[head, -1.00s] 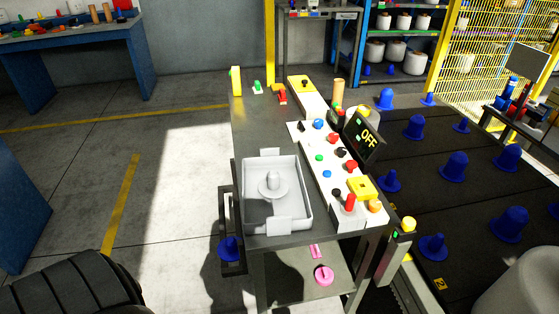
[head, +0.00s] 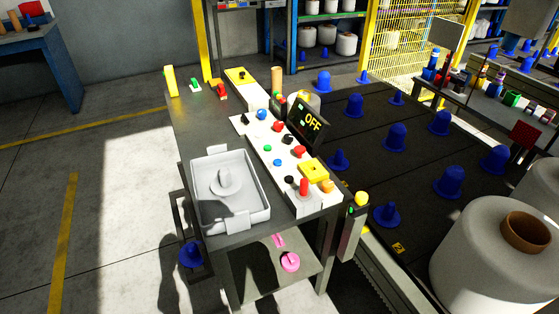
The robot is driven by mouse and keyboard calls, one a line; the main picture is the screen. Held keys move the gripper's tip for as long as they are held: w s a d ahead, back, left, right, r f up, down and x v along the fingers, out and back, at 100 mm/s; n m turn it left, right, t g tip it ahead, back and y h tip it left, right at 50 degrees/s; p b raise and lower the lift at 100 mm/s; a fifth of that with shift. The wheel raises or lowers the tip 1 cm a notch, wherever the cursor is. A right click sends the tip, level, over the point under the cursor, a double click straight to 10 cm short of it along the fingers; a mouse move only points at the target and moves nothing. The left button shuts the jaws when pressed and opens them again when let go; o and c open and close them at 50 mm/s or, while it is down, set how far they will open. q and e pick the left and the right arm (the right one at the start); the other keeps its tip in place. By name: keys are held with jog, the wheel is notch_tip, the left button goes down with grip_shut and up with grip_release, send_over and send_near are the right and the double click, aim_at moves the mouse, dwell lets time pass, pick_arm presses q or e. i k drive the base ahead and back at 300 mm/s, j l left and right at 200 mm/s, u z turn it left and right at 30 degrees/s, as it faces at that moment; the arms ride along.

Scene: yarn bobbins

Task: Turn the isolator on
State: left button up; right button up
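A grey open-topped box (head: 264,212) with a raised grey handle (head: 224,181) in its middle lies on the dark worktable. A long white control panel (head: 262,170) with several coloured buttons and knobs runs beside it on the right. A black display (head: 307,127) behind the panel reads OFF. On the panel's near end are a yellow block (head: 314,170), a red upright knob (head: 303,187) and an orange knob (head: 326,187). I see no label that names the isolator. Neither gripper is in view.
The worktable (head: 192,123) stands beside a dark bed (head: 410,158) with several blue cones. A large white bobbin (head: 485,265) is at the lower right. A post with a yellow lamp (head: 361,198) stands by the table's near right corner. The floor on the left is clear.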

aim_at(278, 125)
jog(key=z, duration=0.35)
jog(key=i+j+z, duration=0.1)
jog(key=j+z, duration=0.95)
jog(key=i+j, duration=0.05)
